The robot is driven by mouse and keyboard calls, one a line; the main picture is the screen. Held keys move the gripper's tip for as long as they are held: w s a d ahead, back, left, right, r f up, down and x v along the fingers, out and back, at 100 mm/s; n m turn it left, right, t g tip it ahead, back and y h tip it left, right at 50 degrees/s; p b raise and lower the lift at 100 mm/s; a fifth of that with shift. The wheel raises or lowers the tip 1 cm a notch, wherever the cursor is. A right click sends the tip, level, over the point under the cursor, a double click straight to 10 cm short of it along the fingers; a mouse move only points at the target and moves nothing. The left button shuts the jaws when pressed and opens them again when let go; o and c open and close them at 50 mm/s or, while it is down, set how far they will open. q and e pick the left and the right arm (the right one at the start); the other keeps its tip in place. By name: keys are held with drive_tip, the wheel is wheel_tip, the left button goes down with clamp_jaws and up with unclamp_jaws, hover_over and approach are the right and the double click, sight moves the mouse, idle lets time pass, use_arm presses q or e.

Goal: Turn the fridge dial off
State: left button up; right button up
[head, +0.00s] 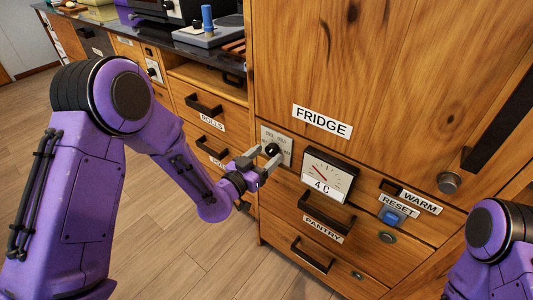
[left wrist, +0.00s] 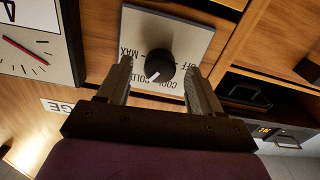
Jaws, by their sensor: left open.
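The fridge dial (head: 271,150) is a round black knob on a pale metal plate (head: 284,139), left of the FRIDGE label. My left gripper (head: 264,157) is open at the dial. In the left wrist view the dial (left wrist: 160,64) sits between the two spread fingers, with a visible gap on both sides. Its white pointer slants to the lower left of that picture. The plate (left wrist: 190,35) carries upside-down lettering, including OFF, MAX, COOL and COLD, partly covered by the knob and fingers. My right gripper is out of view; only part of my right arm shows.
Right of the dial are a gauge (head: 328,175) reading 4 C, a blue RESET button (head: 393,216) and a metal knob (head: 449,182). PANTRY drawer handles (head: 326,212) stick out below. Drawers with black handles (head: 204,104) lie left. The wooden floor (head: 180,265) is clear.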

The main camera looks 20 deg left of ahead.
use_arm(q)
drive_tip(key=shift+w+d, duration=0.2)
drive_tip(key=shift+w, duration=0.4)
drive_tip(key=c, duration=1.1)
drive_tip(key=shift+o, duration=0.2)
